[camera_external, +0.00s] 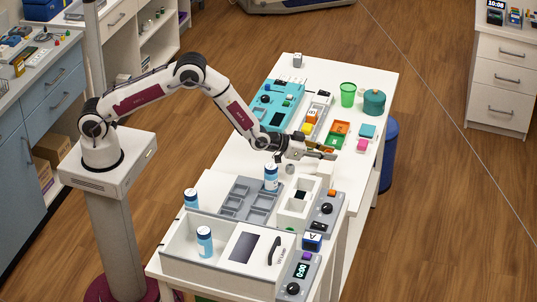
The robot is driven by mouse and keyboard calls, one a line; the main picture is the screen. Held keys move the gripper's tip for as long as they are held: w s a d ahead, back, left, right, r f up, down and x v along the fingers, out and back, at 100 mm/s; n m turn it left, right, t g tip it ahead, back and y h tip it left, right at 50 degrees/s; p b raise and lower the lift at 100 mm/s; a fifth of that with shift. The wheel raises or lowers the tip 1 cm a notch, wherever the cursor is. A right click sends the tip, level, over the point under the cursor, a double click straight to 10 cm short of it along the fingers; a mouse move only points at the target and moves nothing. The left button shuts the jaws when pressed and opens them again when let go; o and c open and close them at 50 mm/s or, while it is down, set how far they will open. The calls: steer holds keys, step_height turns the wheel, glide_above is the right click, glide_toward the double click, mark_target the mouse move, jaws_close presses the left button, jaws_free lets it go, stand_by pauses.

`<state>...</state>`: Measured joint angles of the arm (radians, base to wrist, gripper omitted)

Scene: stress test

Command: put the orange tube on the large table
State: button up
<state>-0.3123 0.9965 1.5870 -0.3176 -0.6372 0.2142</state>
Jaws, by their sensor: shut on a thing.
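My gripper (326,154) reaches right over the middle of the long white table (225,165). It is shut on a slim orange-tan piece (322,147) that looks like the orange tube. The piece is small and partly covered by the fingers, so its full shape and any gap below it are hard to tell. The gripper is just in front of a green-and-orange tray (337,134).
A teal board (259,108), a green cup (348,94) and a teal pot (374,102) stand toward the back. A blue-and-white can (271,177) stands by a grey compartment tray (236,194). A white open box (297,201) is in front of my gripper.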

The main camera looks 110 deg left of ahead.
steer(key=shift+f, duration=0.8)
steer(key=shift+f, duration=0.15)
steer(key=o, duration=0.9)
steer(key=shift+r, duration=0.2)
steer(key=shift+v, duration=6)
steer(key=shift+d+f, duration=0.1)
